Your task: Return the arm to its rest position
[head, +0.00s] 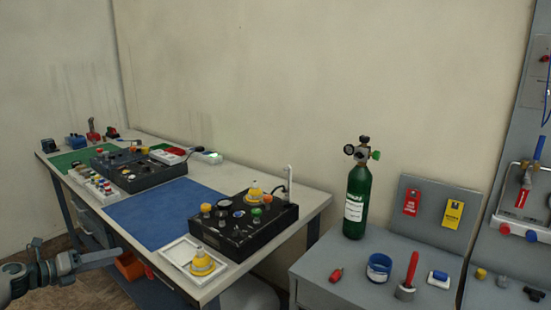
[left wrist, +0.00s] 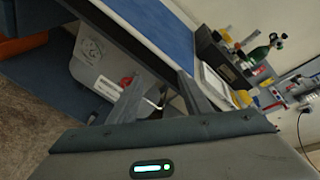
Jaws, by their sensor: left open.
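My left gripper (head: 117,256) is at the lower left of the head view, in front of the workbench's front edge and apart from it. In the left wrist view its two fingers (left wrist: 160,92) stand apart with nothing held between them. The gripper is open and empty. The rest of my left arm runs out of the head view at the left edge. My right arm and gripper are not in either view.
The workbench (head: 316,203) carries a blue mat (head: 160,213), a black panel box (head: 243,226) and a white tray (head: 172,250) with a yellow part. A green oxygen cylinder (head: 356,203) stands on the grey cabinet (head: 330,257) at right. Open floor (head: 70,292) shows at lower left.

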